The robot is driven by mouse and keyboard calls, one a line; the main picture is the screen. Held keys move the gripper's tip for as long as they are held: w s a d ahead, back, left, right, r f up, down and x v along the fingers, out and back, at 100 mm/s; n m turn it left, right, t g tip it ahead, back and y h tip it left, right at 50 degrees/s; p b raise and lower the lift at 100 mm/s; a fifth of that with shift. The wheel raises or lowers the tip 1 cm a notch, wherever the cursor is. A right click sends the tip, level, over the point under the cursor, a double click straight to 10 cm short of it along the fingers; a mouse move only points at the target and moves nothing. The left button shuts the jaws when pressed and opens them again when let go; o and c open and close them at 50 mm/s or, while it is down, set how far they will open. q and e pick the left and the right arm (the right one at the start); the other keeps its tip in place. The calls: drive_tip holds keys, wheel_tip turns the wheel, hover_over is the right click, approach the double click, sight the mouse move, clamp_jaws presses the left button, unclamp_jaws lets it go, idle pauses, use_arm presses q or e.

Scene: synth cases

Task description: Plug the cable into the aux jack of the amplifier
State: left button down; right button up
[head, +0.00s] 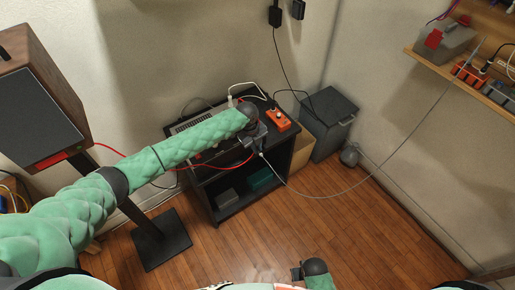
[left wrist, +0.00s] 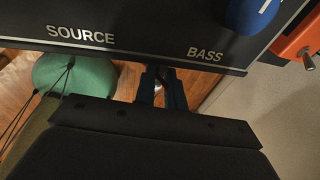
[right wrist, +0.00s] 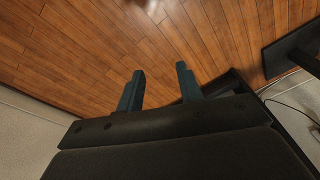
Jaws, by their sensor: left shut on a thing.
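The amplifier shows in the left wrist view as a dark panel (left wrist: 130,47) marked SOURCE and BASS, with a blue knob (left wrist: 250,12). In the head view my left arm covers much of the cart top, so the amplifier is hard to make out. My left gripper (head: 260,145) is at the front edge of the cart, shut on the end of the grey cable (head: 325,197). In the left wrist view its fingertips (left wrist: 161,82) are at the panel's lower edge; the plug is mostly hidden. The aux jack cannot be seen. My right gripper (right wrist: 160,80) is open and empty above the floor.
An orange pedal (head: 278,120) sits on the dark cart (head: 230,212). A grey bin (head: 328,122) stands to its right. A speaker (head: 40,112) on a stand is at left. The cable sags toward the wall shelf (head: 462,76). The wooden floor in front is clear.

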use_arm(q)
drive_tip(key=shift+w+a, duration=0.1)
drive_tip(key=shift+w, duration=0.05)
use_arm(e)
drive_tip(key=shift+d+f, duration=0.1)
drive_tip(key=shift+d, duration=0.15)
use_arm(q)
drive_tip(key=c, duration=1.4)
unclamp_jaws()
use_arm(e)
drive_tip(key=shift+d, duration=0.35)
drive_tip(key=shift+a, duration=0.15)
